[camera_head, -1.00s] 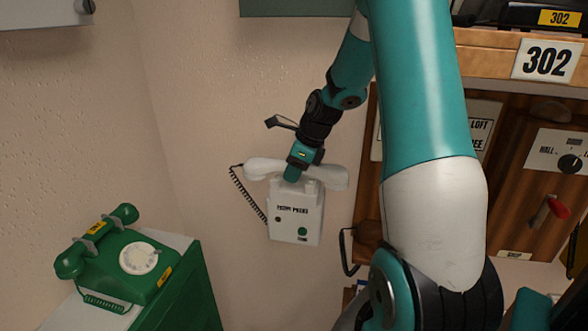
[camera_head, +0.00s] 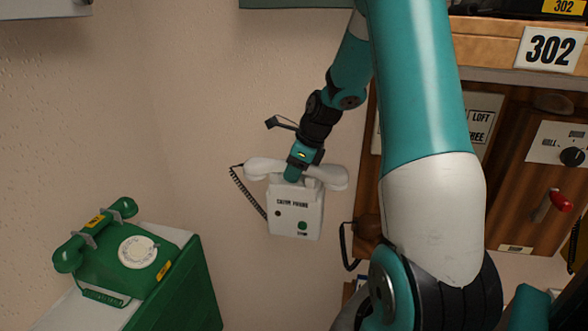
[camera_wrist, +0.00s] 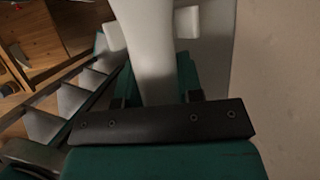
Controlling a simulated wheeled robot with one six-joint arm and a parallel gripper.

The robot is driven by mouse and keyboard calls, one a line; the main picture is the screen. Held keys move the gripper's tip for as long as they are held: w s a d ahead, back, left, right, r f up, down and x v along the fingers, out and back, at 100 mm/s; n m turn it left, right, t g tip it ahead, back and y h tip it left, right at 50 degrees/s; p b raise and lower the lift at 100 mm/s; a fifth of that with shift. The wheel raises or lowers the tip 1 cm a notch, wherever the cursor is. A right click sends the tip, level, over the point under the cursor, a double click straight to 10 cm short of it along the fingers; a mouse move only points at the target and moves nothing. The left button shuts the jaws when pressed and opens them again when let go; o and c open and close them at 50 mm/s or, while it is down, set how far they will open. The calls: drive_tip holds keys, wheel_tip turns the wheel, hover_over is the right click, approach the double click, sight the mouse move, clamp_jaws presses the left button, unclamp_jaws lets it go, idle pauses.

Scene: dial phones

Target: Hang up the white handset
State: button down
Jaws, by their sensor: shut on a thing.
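The white handset (camera_head: 262,169) lies level across the top of the white wall phone (camera_head: 296,222) in the body camera view. Its coiled black cord hangs at the left. My gripper (camera_head: 293,174) reaches down from above and is shut on the middle of the handset. The wrist view shows the white handset grip (camera_wrist: 147,45) between the jaws of my gripper (camera_wrist: 150,92). The handset is right at the phone's top prongs; whether it rests fully in them is hidden by my gripper.
A green dial phone (camera_head: 125,255) stands on a green cabinet (camera_head: 190,290) at lower left. Wooden panels with a 302 sign (camera_head: 551,50) and a red lever (camera_head: 560,202) are at the right. Bare wall (camera_head: 190,110) lies left of the wall phone.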

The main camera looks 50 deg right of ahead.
drive_tip(key=shift+f, duration=0.15)
drive_tip(key=c, duration=0.7)
unclamp_jaws()
drive_tip(key=b+v, duration=0.1)
drive_tip(key=v, duration=1.6)
drive_tip(key=shift+s+d+b, duration=0.1)
drive_tip(key=shift+b, duration=0.3)
